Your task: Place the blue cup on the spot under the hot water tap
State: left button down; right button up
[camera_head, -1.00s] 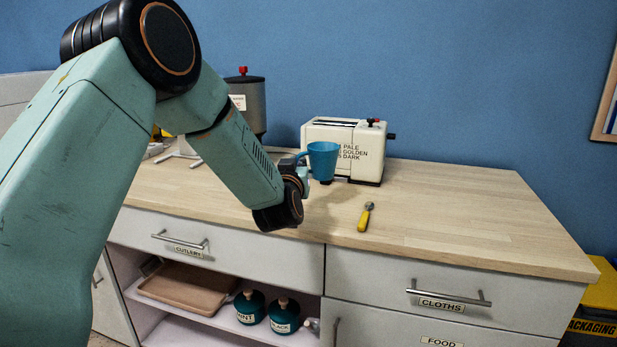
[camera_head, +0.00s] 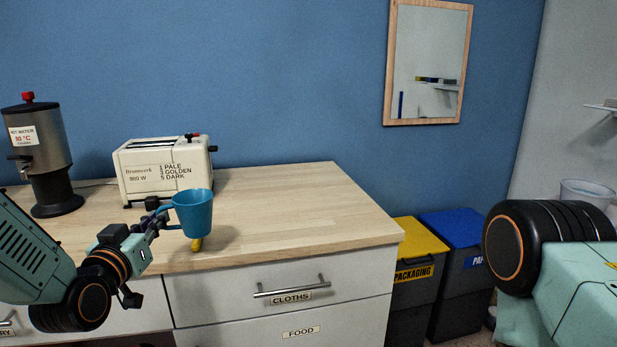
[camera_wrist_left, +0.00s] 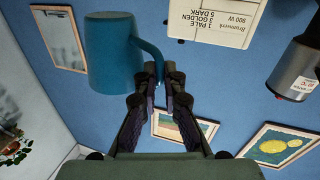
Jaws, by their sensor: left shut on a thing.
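The blue cup (camera_head: 193,213) is held upright above the counter by my left gripper (camera_head: 160,221), which is shut on its handle. In the left wrist view the cup (camera_wrist_left: 112,55) hangs at the fingertips of the left gripper (camera_wrist_left: 154,72), with the handle between them. The hot water dispenser (camera_head: 38,140) stands on the counter at the far left, and its tap (camera_head: 20,159) sticks out on its left side. It also shows in the left wrist view (camera_wrist_left: 293,72). My right arm shows at the right edge, but its gripper is out of view.
A cream toaster (camera_head: 165,170) stands behind the cup, right of the dispenser. The counter (camera_head: 310,205) is clear to the right. Yellow (camera_head: 420,240) and blue (camera_head: 455,230) lidded bins stand beyond its right end.

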pick_arm(q)
jog(key=s+d+f+m+h, duration=0.1)
jog(key=s+d+f+h, duration=0.1)
jog(key=s, duration=0.4)
jog(key=s+d+f+m+g+h, duration=0.1)
jog(key=s+d+f+m+h, duration=0.1)
jog(key=s+d+f, duration=0.3)
jog(key=s+d+f+m+g+h, duration=0.1)
jog(key=s+d+f+m+h, duration=0.1)
jog(key=s+f, duration=0.5)
jog(key=shift+s+d+h, duration=0.55)
jog(key=shift+d+h, duration=0.35)
jog(key=shift+d, duration=0.1)
